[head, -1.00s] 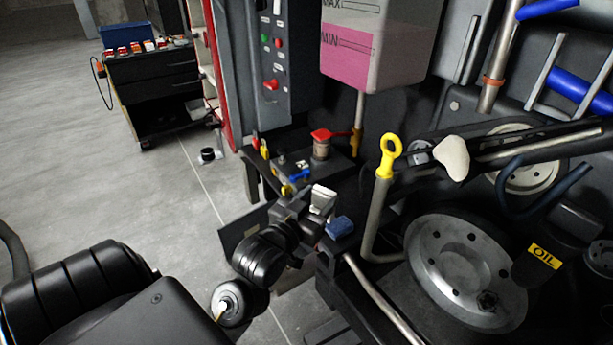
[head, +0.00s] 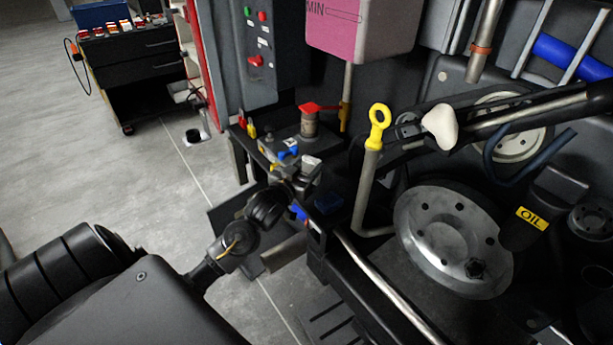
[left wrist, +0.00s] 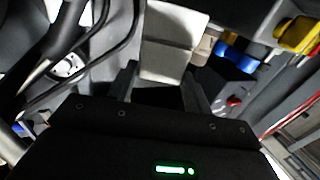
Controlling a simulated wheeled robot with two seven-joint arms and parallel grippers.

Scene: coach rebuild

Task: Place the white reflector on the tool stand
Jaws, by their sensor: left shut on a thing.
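My left gripper (head: 299,178) is shut on the white reflector (head: 311,163), a pale block-like piece. The left wrist view shows the reflector (left wrist: 172,40) upright between the two dark fingers of the left gripper (left wrist: 160,88); its lower end is hidden between them. In the head view it is at the near side of a dark stand (head: 318,149) with small coloured tools and a red-topped post, which I take for the tool stand. I cannot tell whether the reflector touches it. My right gripper is not in view.
A yellow-ringed dipstick (head: 378,125) and its grey pipe rise right of the gripper. A pink fluid tank (head: 360,30) hangs above. A black tool cart (head: 138,65) stands far left; the floor between is mostly clear.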

